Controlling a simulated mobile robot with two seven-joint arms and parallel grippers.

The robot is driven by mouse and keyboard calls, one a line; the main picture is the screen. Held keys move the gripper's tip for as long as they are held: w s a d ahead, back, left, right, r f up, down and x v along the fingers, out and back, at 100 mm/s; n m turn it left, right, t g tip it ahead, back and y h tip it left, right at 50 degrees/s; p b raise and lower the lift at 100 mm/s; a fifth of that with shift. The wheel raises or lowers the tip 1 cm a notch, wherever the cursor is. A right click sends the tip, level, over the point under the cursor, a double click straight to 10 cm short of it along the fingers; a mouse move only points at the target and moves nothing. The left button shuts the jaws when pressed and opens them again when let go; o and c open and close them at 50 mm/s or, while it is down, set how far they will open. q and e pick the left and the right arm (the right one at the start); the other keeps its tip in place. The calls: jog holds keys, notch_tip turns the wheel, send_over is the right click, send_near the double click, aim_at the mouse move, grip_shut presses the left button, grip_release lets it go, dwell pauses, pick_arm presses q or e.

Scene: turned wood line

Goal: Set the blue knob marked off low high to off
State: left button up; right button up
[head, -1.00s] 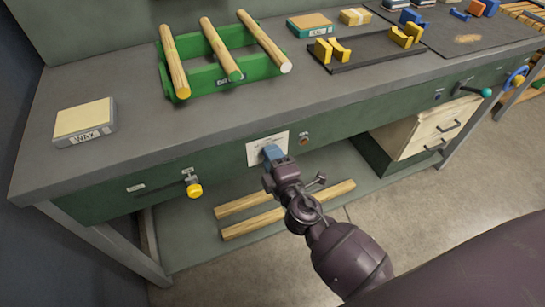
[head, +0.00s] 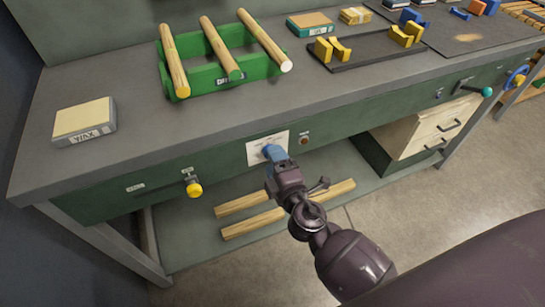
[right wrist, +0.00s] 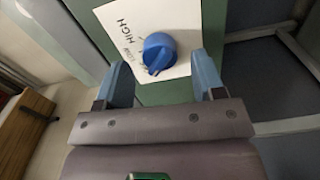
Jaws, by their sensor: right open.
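The blue knob (right wrist: 159,53) sits on a white plate (right wrist: 178,18) printed HIGH and LOW, seen in the right wrist view. The knob's ridge points toward the bottom of that picture, past LOW; the mark at that end is too small to read. The plate also shows on the green front panel in the head view (head: 255,148). My right gripper (right wrist: 163,80) is open, its blue fingers apart, with the knob just beyond and between the tips. In the head view my right gripper (head: 272,158) is close in front of the plate. My left gripper is out of view.
A yellow knob (head: 194,188) sticks out of the panel to the left, and a small round button (head: 304,140) sits right of the plate. The grey bench top (head: 190,125) overhangs above. Wooden bars (head: 290,210) lie on the lower shelf.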

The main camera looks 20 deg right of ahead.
pick_arm(q)
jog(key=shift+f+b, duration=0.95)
jog(key=shift+b, duration=0.1)
pick_arm(e)
jog(key=s, duration=0.9)
jog(key=shift+d, duration=0.2)
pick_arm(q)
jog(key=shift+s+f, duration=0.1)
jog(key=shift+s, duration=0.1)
pick_arm(e)
jog(key=shift+s, duration=0.1)
pick_arm(q)
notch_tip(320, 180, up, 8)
jog(key=p, duration=0.9)
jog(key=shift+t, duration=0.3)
pick_arm(e)
jog(key=s+d+f+m+g, duration=0.2)
jog(key=s+d+m, duration=0.3)
jog(key=s+m, duration=0.3)
jog(key=s+d+f+m+g, duration=0.2)
jog(key=s+d+m+g, duration=0.3)
jog(key=s+m, duration=0.3)
jog(key=shift+h, duration=0.3)
